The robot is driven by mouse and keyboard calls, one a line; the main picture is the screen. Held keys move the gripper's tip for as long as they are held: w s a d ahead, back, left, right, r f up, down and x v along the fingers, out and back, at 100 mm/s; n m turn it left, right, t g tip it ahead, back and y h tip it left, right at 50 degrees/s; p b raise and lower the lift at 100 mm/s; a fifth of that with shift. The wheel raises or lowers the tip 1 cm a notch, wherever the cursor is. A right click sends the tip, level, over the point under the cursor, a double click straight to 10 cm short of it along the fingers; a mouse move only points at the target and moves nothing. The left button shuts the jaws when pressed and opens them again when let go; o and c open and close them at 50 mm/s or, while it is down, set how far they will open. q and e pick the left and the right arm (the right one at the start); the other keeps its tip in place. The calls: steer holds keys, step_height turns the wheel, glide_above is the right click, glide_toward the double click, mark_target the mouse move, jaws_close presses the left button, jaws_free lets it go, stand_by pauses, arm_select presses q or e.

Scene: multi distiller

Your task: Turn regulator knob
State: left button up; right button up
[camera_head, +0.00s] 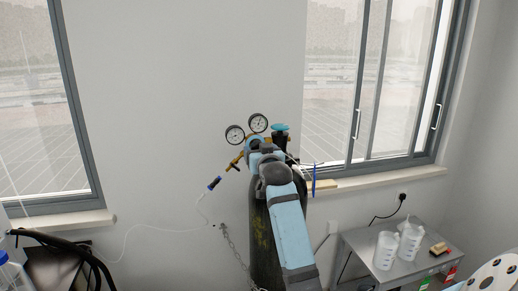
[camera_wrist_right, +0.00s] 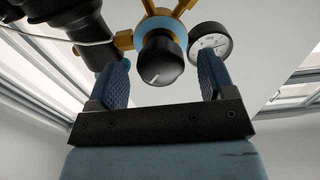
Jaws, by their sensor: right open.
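The black regulator knob (camera_wrist_right: 161,60) with a white pointer line faces the camera in the right wrist view. My right gripper (camera_wrist_right: 163,66) is open, its two blue textured fingers standing apart on either side of the knob; I cannot tell whether they touch it. The brass regulator body with a blue ring (camera_wrist_right: 158,24) is behind the knob. In the head view, two round gauges (camera_head: 235,134) (camera_head: 258,122) show above my right gripper (camera_head: 255,149), and my arm hides the knob. My left gripper is not in view.
A dark gas cylinder (camera_head: 262,245) stands behind my right arm, with a turquoise valve cap (camera_head: 280,128) at its top. One gauge (camera_wrist_right: 210,41) is close to the right finger. A metal table (camera_head: 348,243) with two plastic beakers (camera_head: 386,250) (camera_head: 410,243) is at right.

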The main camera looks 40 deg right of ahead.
steer(key=shift+w+d, duration=0.35)
steer(key=shift+w, duration=0.25)
steer(key=c, duration=0.9)
steer(key=shift+a, duration=0.1)
